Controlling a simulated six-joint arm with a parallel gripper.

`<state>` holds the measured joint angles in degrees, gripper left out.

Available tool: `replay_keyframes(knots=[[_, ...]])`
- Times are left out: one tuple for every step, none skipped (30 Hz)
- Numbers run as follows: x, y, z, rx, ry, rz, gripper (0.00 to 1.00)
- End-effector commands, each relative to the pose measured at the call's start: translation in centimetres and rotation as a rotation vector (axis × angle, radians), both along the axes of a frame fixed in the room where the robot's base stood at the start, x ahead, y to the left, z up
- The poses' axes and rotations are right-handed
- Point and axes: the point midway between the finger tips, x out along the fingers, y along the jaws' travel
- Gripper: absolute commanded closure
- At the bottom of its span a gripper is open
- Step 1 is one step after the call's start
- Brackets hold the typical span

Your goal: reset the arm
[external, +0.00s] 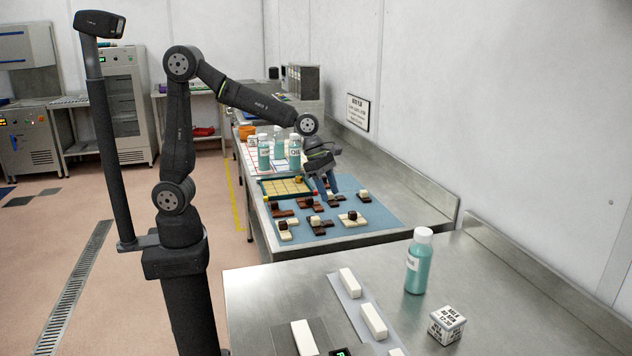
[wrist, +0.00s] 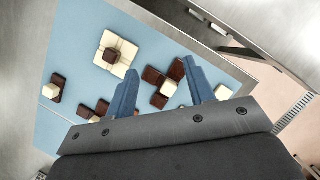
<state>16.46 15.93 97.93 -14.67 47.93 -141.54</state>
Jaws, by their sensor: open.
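My arm reaches over the far steel bench, with my gripper (external: 325,183) above the blue mat (external: 385,222). In the wrist view my gripper (wrist: 160,92) shows two blue fingers spread well apart, with nothing held between them. Below and between the fingers, brown and cream pieces (wrist: 160,76) lie on the blue mat (wrist: 75,70). A cream piece with a brown block on top (wrist: 117,56) lies to the left of the fingers. I cannot tell the exact height of the fingertips above the mat.
A tray with yellow squares (external: 283,188) lies at the mat's far left, and teal bottles (external: 264,152) stand behind it. The near bench holds a teal bottle (external: 418,265), a printed cube (external: 446,324) and white blocks (external: 350,282). A dark post (external: 108,150) stands left of my arm.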

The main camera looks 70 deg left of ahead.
Motion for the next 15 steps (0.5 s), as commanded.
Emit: replay_keyframes(knots=[[-0.3,-1.1,0.0,0.000,0.000,-0.028,0.51],[-0.5,-1.7,0.0,-0.001,0.001,-0.043,0.51],[-0.8,-2.5,0.0,0.000,0.000,-0.065,0.51],[-1.0,-3.0,0.0,0.000,0.000,-0.081,0.51],[-1.2,-3.6,-0.1,0.000,0.000,-0.097,0.51],[-1.5,-4.3,-0.1,0.000,0.000,-0.116,0.51],[-1.7,-4.9,-0.1,-0.001,-0.001,-0.131,0.51],[-1.9,-5.4,-0.1,-0.001,0.000,-0.147,0.51],[-2.3,-6.2,-0.1,-0.001,0.000,-0.167,0.51],[-2.5,-6.7,-0.1,-0.001,0.000,-0.183,0.51],[-2.8,-7.3,-0.1,-0.001,0.000,-0.199,0.51],[-3.1,-8.0,-0.1,-0.002,0.001,-0.218,0.51],[-3.4,-8.5,-0.1,-0.002,0.001,-0.234,0.51],[-3.7,-9.0,-0.2,-0.002,0.000,-0.248,0.51],[-4.1,-9.8,-0.2,-0.002,0.000,-0.270,0.51]])
